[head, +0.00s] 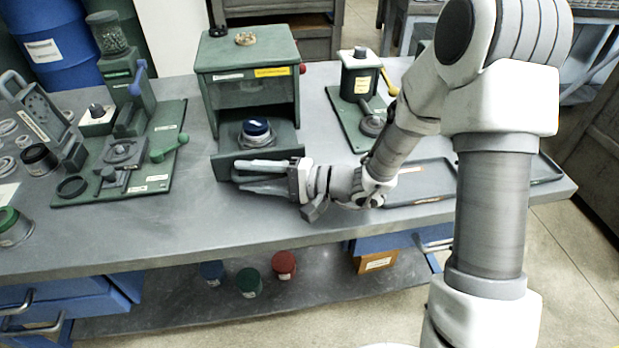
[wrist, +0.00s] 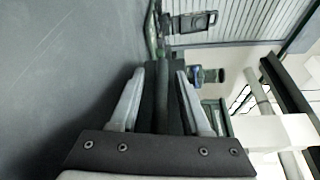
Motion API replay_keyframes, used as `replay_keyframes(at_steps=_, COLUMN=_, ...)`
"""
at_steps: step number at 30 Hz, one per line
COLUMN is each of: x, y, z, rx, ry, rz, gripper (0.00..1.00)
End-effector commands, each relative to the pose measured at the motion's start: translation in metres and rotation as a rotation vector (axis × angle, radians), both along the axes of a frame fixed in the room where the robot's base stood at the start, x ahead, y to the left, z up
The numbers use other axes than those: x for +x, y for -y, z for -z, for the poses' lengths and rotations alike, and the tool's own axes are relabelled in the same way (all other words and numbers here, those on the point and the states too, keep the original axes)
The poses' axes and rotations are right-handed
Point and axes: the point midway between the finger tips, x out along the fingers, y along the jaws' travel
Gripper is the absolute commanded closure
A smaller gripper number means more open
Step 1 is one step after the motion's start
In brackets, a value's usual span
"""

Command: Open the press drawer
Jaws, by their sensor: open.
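The press (head: 248,92) is a green box-shaped machine on the grey table, with white and yellow labels on its front. Its drawer (head: 226,161) is the low dark green part, standing out in front of the body. A blue-topped round piece (head: 256,128) sits in it. My gripper (head: 239,176) is open at the drawer's front, with its fingers pointing left along it. In the wrist view, a dark bar-like part (wrist: 161,105) lies between the two fingers (wrist: 160,76), apparently at the drawer's front. Contact cannot be told, and the handle is not clear.
A green machine (head: 128,140) with a blue lever stands left of the press. Another green unit (head: 358,82) with a yellow handle stands right. A dark tray (head: 425,182) lies behind my arm. The table's front strip (head: 190,232) is clear.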

Motion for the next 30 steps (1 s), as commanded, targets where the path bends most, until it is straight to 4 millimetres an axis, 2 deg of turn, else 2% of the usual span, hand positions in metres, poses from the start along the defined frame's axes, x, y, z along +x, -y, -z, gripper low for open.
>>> replay_keyframes(at_steps=5, x=-0.004, y=0.03, z=-0.003, rx=-0.001, ry=-0.002, rz=0.007, gripper=0.53)
replay_keyframes(at_steps=18, x=-0.024, y=0.132, z=-0.011, rx=-0.003, ry=-0.004, rz=0.007, gripper=0.53)
replay_keyframes(at_steps=24, x=-0.03, y=0.159, z=-0.013, rx=-0.003, ry=-0.004, rz=0.004, gripper=0.53)
replay_keyframes(at_steps=30, x=-0.032, y=0.167, z=-0.013, rx=-0.004, ry=-0.005, rz=0.003, gripper=0.53)
